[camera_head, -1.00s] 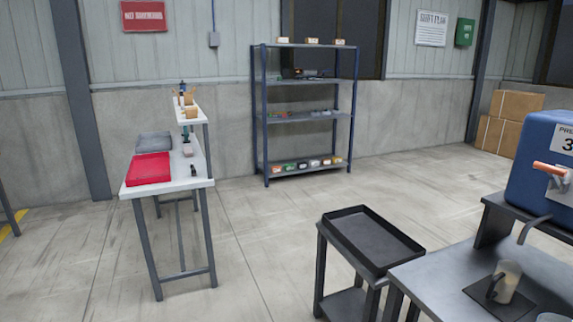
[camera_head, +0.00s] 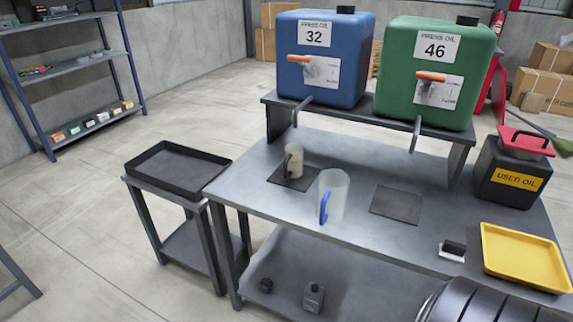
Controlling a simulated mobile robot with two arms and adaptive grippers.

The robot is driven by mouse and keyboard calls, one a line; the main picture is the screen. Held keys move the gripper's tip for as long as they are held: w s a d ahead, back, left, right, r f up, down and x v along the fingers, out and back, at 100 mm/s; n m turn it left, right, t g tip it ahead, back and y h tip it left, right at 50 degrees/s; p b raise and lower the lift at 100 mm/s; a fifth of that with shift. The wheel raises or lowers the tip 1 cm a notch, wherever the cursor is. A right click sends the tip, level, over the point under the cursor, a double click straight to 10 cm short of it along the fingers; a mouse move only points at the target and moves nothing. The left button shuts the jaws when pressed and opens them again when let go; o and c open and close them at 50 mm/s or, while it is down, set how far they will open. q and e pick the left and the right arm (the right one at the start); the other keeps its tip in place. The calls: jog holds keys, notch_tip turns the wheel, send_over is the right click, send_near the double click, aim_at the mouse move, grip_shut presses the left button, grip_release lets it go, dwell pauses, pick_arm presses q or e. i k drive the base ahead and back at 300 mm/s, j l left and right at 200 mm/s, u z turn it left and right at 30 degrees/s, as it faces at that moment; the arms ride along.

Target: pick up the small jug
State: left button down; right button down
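The small jug (camera_head: 296,158), pale and translucent with a dark handle on its left side, stands upright on a dark square mat (camera_head: 283,182) on the grey metal bench (camera_head: 262,215). It is under the spout of the blue oil tank (camera_head: 340,80). A larger clear jug (camera_head: 337,190) with a blue handle stands upright nearer the front edge, to the right of the small one.
A green oil tank (camera_head: 440,85) stands beside the blue one on the raised shelf. A used-oil can (camera_head: 512,178) and a yellow tray (camera_head: 525,258) are at the right. A black tray (camera_head: 178,168) sits on a stand at the left. Bench space around the second mat (camera_head: 396,202) is clear.

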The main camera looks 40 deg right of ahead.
aim_at(292, 162)
jog(key=z, duration=1.35)
